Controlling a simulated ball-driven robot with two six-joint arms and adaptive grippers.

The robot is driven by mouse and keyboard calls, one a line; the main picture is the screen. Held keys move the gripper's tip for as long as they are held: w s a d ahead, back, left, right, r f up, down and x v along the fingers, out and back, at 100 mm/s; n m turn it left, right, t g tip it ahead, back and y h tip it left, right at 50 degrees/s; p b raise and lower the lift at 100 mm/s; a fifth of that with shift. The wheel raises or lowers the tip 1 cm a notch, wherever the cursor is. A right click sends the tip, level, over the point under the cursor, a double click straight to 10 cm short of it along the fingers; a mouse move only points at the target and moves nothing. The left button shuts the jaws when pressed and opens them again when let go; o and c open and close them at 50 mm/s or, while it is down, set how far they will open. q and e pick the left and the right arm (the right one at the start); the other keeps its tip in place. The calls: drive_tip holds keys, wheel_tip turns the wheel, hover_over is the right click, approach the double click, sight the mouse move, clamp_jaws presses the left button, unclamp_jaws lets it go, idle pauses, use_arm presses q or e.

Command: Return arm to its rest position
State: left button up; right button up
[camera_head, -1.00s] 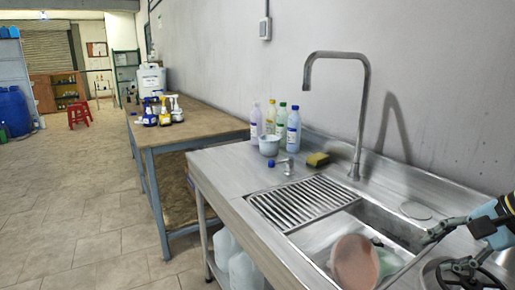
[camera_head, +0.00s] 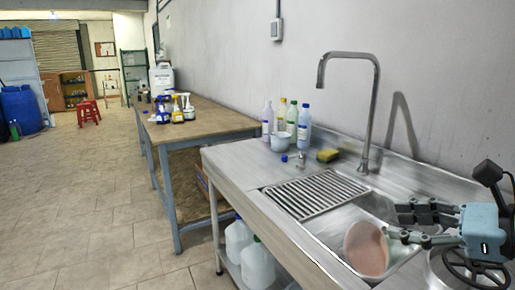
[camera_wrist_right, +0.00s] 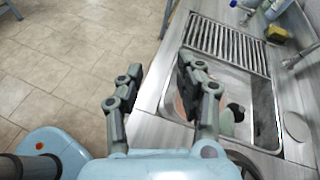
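My right gripper (camera_head: 398,222) reaches in from the right edge of the head view, in front of the sink's right part. Its two dark fingers point left, are spread apart and hold nothing. In the right wrist view the right gripper (camera_wrist_right: 155,75) also shows open, with floor and the sink's front edge between its fingers. A pinkish round dish (camera_head: 366,249) leans in the steel sink (camera_head: 340,222). In the wrist view a finger partly hides it. My left gripper is not in view.
A tall faucet (camera_head: 372,110) rises behind the sink. A wooden table (camera_head: 205,124) carries spray bottles (camera_head: 177,112). The floor at left is open.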

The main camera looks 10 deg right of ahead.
drive_tip(key=d+r+m+t+h, duration=0.2)
drive_tip(key=r+m+t+h, duration=0.15)
drive_tip(key=m, duration=0.55)
drive_tip(key=d+r+m+t+h, duration=0.2)
drive_tip(key=m+h, duration=0.2)
drive_tip(key=m, duration=0.6)
drive_tip(key=s+d+f+m+g+h, duration=0.3)
drive_tip(key=s+f+m+g+h, duration=0.3)
drive_tip(key=m, duration=0.8)
drive_tip(key=s+a+f+m+g+y, duration=0.6)
drive_tip(key=s+a+f+m+g, duration=0.25)
drive_tip(key=s+a+m, duration=0.4)
wheel_tip(320, 180, down, 30)
drive_tip(key=d+n+b, duration=0.1)
drive_tip(key=n+b, duration=0.1)
drive_tip(key=b, duration=0.2)
use_arm(q)
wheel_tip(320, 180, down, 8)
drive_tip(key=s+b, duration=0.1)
drive_tip(key=b, duration=0.3)
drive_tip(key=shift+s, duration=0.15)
use_arm(e)
drive_tip(key=s+d+f+g, duration=0.1)
drive_tip(key=s+f+g, duration=0.1)
drive_tip(key=s+f, duration=1.7)
wheel_tip(320, 180, down, 3)
drive_tip(key=shift+d+r+m, duration=0.2)
drive_tip(key=shift+d+m, duration=0.05)
drive_tip(key=shift+m, duration=0.1)
